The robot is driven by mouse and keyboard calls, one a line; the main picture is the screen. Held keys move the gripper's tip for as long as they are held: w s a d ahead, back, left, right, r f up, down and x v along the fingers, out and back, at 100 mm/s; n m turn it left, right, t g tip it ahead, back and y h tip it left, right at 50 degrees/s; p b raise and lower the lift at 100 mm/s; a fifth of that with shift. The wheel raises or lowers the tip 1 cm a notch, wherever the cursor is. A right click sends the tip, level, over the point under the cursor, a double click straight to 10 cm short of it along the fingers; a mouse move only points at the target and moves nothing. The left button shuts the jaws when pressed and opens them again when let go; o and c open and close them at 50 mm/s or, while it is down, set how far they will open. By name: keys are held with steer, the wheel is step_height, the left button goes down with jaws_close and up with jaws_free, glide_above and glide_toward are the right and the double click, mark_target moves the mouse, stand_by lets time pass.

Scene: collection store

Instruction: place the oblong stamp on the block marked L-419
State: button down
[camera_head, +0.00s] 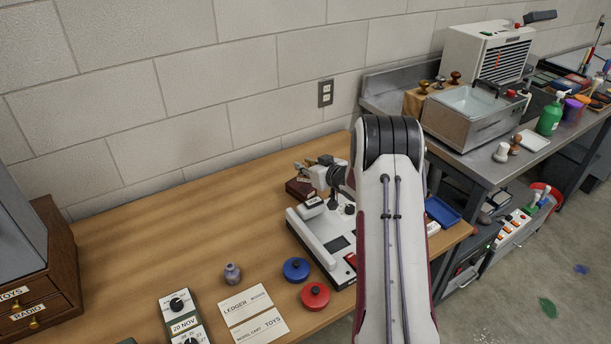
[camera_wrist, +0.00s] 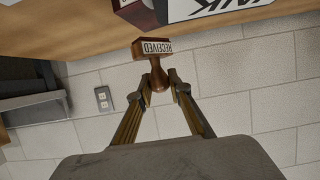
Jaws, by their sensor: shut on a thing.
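In the head view my gripper (camera_head: 320,164) is above the back of the wooden table, and the stamp is too small there to make out clearly. Below it is a dark red block (camera_head: 297,190). A dark red block with a large-lettered white label (camera_wrist: 203,8) is cut off at the wrist view's top edge. I cannot read L-419 anywhere.
A white machine (camera_head: 312,236) stands in front of the dark red block. Blue (camera_head: 296,269) and red (camera_head: 315,296) round tins, a small bottle (camera_head: 232,273) and a ledger card (camera_head: 253,315) lie nearby. The table's back left is clear. My arm hides part of the right side.

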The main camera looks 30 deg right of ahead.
stand_by(0.3)
steer(key=shift+f, duration=1.9)
steer(key=shift+f, duration=0.1)
steer(key=c, duration=1.8)
jaws_free()
steer(key=shift+c, duration=0.2)
steer(key=v, duration=1.2)
steer(key=shift+r, duration=0.25)
